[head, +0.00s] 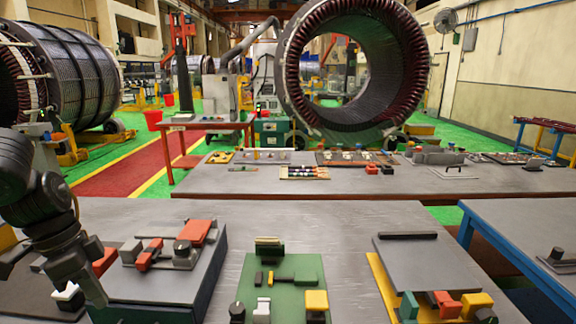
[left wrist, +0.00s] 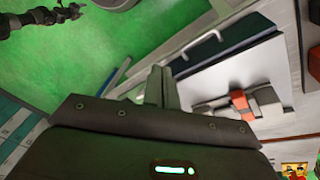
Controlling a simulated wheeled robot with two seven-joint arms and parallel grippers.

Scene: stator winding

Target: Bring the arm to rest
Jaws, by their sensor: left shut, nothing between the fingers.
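My left arm comes in from the left in the head view, and its gripper (head: 90,292) points down at the left front, beside the fixture block (head: 165,283). The gripper is shut and empty. Its closed fingers (left wrist: 160,86) also show in the left wrist view, above the dark gripper body. They look apart from the white-topped block with orange and grey parts (left wrist: 255,102) to their right. How far the fingertips stand above the table is hard to tell. My right gripper is not in the head view.
The front table (head: 235,225) carries a green fixture plate (head: 285,270) and a grey plate (head: 430,265) on a yellow base. A bare strip lies behind them. A second table (head: 330,183) with small parts stands beyond, before a large stator ring (head: 290,75). A blue-edged table (head: 530,220) is at right.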

